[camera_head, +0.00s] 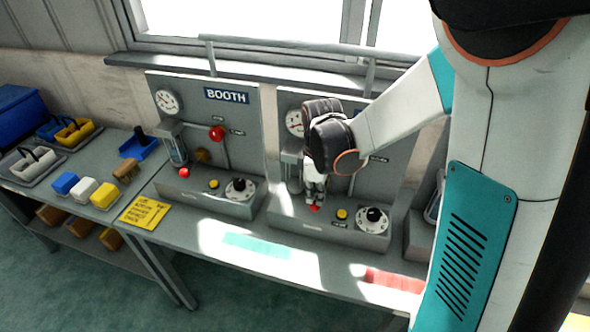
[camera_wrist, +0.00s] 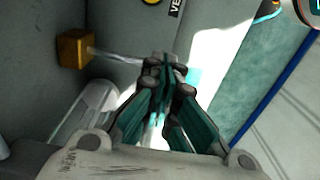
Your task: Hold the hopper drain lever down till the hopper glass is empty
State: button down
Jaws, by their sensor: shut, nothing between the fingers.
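A grey panel (camera_head: 395,175) stands at the right, its name sign hidden by my arm. My gripper (camera_head: 314,202) is shut and empty, pointing down at this panel's base box. A red tip (camera_head: 315,208) shows just under the fingers; I cannot tell whether they touch it. In the wrist view the shut fingertips (camera_wrist: 164,68) are at the end of a pale rod (camera_wrist: 115,56), which looks like the lever and runs from an amber block (camera_wrist: 75,48). A pale tube (camera_wrist: 90,108), probably the glass, is partly hidden by my gripper; its fill cannot be read.
Beside the fingers are a yellow button (camera_head: 342,214) and a black dial (camera_head: 374,215). The BOOTH panel (camera_head: 245,130) stands to the left with its own glass (camera_head: 176,148) and red-tipped lever (camera_head: 184,173). Trays and blocks lie further left. The bench front is mostly clear.

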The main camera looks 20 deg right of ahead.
jog(key=shift+r+p, duration=1.2)
jog(key=shift+r, duration=0.75)
jog(key=s+a+r+p, duration=0.2)
jog(key=s+a, duration=0.3)
jog(key=s, duration=0.3)
jog(key=shift+s+a+r+p, duration=0.2)
jog(key=shift+a+r+p, duration=0.1)
jog(key=shift+r, duration=0.15)
